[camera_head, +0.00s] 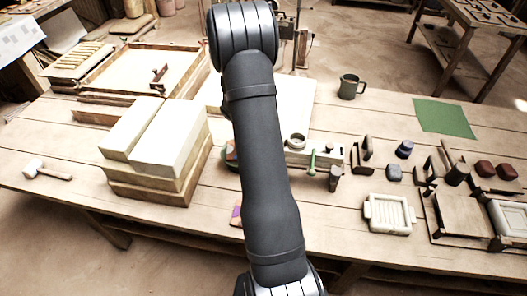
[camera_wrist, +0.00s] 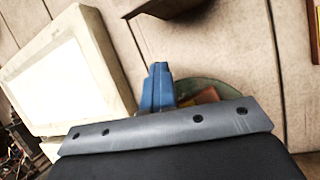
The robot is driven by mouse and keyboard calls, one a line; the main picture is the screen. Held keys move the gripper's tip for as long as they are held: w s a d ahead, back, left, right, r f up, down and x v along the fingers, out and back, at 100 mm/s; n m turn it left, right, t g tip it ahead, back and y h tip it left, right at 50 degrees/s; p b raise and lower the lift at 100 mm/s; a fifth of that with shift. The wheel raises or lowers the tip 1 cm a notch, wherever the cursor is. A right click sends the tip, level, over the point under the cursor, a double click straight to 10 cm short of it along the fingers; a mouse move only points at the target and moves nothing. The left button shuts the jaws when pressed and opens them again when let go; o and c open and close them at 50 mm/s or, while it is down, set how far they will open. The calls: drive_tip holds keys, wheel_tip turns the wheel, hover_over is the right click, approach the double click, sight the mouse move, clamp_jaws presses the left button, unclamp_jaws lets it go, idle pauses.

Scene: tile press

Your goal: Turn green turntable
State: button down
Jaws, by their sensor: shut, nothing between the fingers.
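The green turntable (camera_wrist: 226,89) shows in the wrist view as a curved green rim just beyond my wrist plate, to the right of the fingers. An orange-brown piece (camera_wrist: 207,96) lies on it. My gripper (camera_wrist: 158,68) has blue fingers closed together with nothing between them. The fingertips are beside the turntable's left edge in the picture; I cannot tell whether they touch it. In the head view, my arm hides the gripper and most of the turntable; only a small green and coloured edge (camera_head: 231,154) shows left of the arm.
Stacked pale blocks (camera_head: 155,135) stand left of my arm. A small green-handled tool (camera_head: 313,161), a dark mug (camera_head: 349,87) and a white tray (camera_head: 389,214) are to the right. A green mat (camera_head: 444,118) lies back right. The tabletop between mug and mat is clear.

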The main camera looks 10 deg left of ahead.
drive_tip(key=shift+s+d+f, duration=0.15)
drive_tip(key=shift+s+f, duration=0.55)
drive_tip(key=shift+f, duration=0.2)
drive_tip(key=c, duration=1.3)
unclamp_jaws()
drive_tip(key=shift+d+g, duration=0.15)
drive_tip(key=shift+g, duration=0.15)
drive_tip(key=shift+w+a+r, duration=0.4)
drive_tip(key=shift+a+r, duration=0.15)
drive_tip(key=shift+r, duration=0.15)
drive_tip(key=shift+s+v, duration=0.15)
drive_tip(key=shift+v, duration=1.6)
drive_tip(key=shift+s+v, duration=0.15)
drive_tip(key=shift+v, duration=1.55)
drive_tip(key=s+v, duration=0.2)
drive_tip(key=v, duration=1)
drive_tip(key=shift+d+r, duration=0.25)
drive_tip(key=shift+r, duration=0.1)
drive_tip(key=shift+s, duration=0.1)
drive_tip(key=v, duration=1.7)
drive_tip(key=shift+s+r, duration=0.15)
drive_tip(key=shift+s, duration=0.2)
